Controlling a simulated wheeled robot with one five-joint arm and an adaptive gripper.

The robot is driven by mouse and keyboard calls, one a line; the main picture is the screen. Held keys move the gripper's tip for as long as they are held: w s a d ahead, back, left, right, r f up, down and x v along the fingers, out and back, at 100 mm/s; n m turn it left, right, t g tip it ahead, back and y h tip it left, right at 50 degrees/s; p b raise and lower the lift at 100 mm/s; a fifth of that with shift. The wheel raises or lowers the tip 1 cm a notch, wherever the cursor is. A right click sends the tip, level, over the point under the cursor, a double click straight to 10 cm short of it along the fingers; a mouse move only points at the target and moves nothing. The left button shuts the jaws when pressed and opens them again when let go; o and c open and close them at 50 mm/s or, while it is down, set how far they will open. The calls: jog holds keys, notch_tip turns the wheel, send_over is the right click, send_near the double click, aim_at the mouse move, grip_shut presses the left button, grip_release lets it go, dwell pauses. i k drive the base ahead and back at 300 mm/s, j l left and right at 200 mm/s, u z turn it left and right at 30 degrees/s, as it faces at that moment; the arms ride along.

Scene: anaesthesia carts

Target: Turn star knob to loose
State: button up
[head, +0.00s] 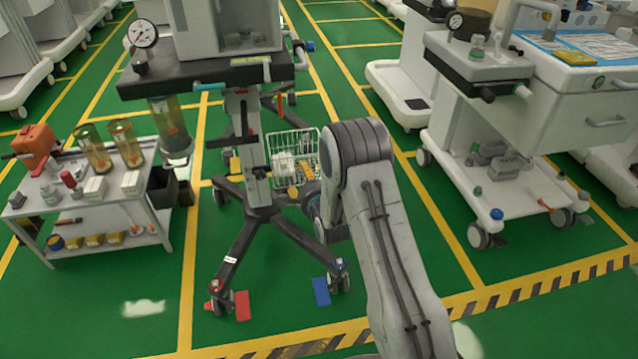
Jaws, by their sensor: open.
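A pole-mounted anaesthesia stand with a pale column (257,185) and a dark shelf (190,75) stands left of my arm. It rests on a dark wheeled base. A small dark lever sticks out to the left of the column at mid-height. I cannot make out a star knob for certain; the details on the column are too small to tell. My arm rises from the bottom right and bends in front of the stand's right side. My gripper is not visible; the arm's own links hide that area.
A low trolley (105,215) with bottles and an orange device (37,147) stands at left. A white cart (500,140) stands at right. A wire basket (305,150) hangs behind the column.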

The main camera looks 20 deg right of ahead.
aim_at(261, 174)
jog(key=i+j+z, duration=0.1)
jog(key=i+j, duration=0.6)
jog(key=j, duration=0.15)
jog(key=z, duration=0.05)
